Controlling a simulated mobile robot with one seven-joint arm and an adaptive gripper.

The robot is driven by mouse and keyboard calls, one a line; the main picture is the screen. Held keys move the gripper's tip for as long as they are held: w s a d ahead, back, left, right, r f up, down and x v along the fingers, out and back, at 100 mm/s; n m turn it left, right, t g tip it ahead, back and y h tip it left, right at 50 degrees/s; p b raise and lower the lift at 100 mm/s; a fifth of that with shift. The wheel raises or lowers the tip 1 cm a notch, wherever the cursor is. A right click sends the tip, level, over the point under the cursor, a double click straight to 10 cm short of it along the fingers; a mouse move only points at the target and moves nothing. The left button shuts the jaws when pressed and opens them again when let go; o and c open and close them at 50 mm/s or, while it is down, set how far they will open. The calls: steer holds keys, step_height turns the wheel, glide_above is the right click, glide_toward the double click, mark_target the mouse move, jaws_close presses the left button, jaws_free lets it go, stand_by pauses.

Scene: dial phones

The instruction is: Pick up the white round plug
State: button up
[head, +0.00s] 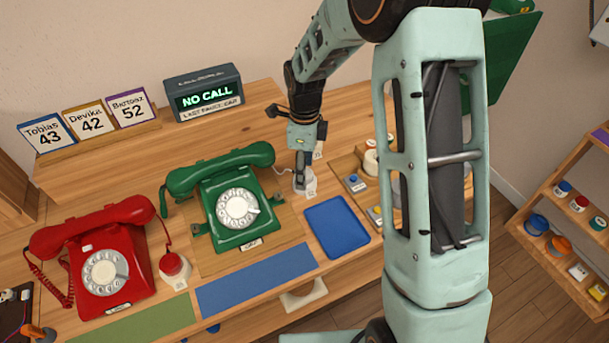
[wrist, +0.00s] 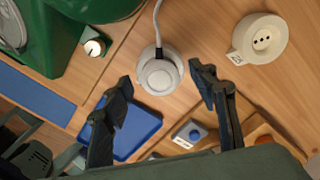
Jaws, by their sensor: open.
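The white round plug (wrist: 159,75) stands on the wooden desk in the wrist view, with a pale cord running up from it. In the head view it shows as a small white piece (head: 300,184) right of the green phone, partly covered by my gripper. My gripper (wrist: 160,88) is open, with one dark finger on each side of the plug's lower part in the picture; I cannot tell whether either touches it. In the head view my gripper (head: 302,170) points down at the plug.
A green dial phone (head: 222,209) stands left of the plug, a red phone (head: 103,262) farther left. A blue tray (head: 337,228) lies just in front. A round white socket (wrist: 259,41) is to the right in the wrist view. A wooden parts tray (head: 347,166) stands nearby.

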steer(key=shift+c, duration=0.4)
steer(key=c, duration=1)
